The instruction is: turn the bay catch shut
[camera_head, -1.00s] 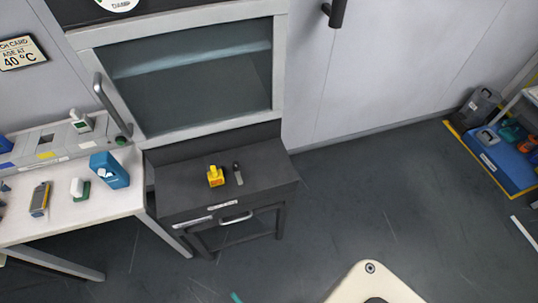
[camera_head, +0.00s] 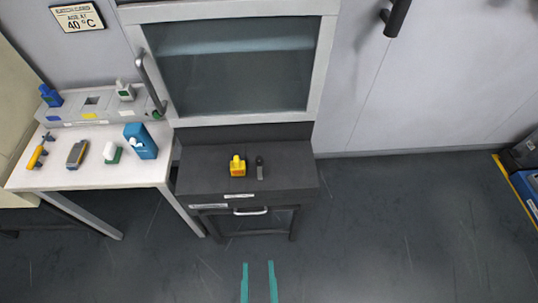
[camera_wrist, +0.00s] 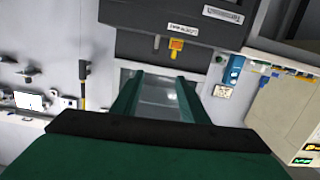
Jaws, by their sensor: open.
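My gripper (camera_head: 258,264) shows as two parallel green fingers at the bottom edge of the head view, open and empty, apart from the dark cabinet. In the wrist view the open fingers (camera_wrist: 158,80) frame the glass window. The dark cabinet (camera_head: 290,178) bears a small yellow piece (camera_head: 238,167) and a slim dark piece (camera_head: 260,168) side by side on its top. The yellow piece (camera_wrist: 176,46) also shows in the wrist view beyond the fingertips. I cannot tell for certain which part is the bay catch.
A glazed door (camera_head: 240,70) with a grey bar handle (camera_head: 148,85) stands behind the cabinet. A dark handle (camera_head: 397,15) is on the right wall.

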